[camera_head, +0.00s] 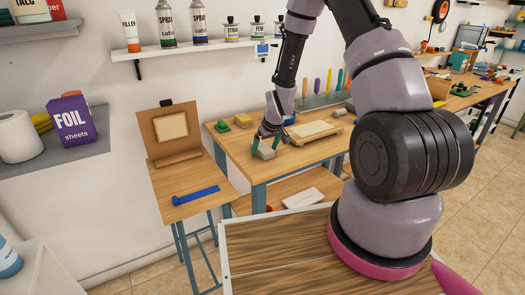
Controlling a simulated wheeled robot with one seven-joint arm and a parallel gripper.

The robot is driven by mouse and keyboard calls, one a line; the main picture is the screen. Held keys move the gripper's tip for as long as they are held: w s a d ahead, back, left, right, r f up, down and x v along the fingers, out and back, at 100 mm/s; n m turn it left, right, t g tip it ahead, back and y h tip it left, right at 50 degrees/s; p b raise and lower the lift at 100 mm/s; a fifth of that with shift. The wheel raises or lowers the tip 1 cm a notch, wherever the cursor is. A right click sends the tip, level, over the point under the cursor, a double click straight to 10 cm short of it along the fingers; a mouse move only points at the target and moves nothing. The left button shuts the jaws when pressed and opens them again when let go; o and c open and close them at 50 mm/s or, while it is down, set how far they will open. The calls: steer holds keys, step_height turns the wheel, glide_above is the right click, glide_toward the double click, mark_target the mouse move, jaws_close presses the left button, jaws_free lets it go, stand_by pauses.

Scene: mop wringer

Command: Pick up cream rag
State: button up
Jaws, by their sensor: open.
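A small pale cream-grey lump (266,153), which looks like the cream rag, lies near the front left edge of the wooden workbench (233,148). My gripper (266,143) reaches down to it from above. Its two greenish fingers are open, one on each side of the rag's upper part. I cannot tell whether the fingers touch it. My arm hides part of the bench behind and to the right.
A pale wooden board (310,131) lies right of the gripper. Green items (244,121) lie behind it to the left. Upright coloured tools (316,87) stand at the back. A lower side table (205,198) at left holds a blue tool (196,195).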

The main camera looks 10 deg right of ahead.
steer(key=shift+c, duration=0.3)
steer(key=c, duration=1.3)
steer(key=shift+r, duration=0.1)
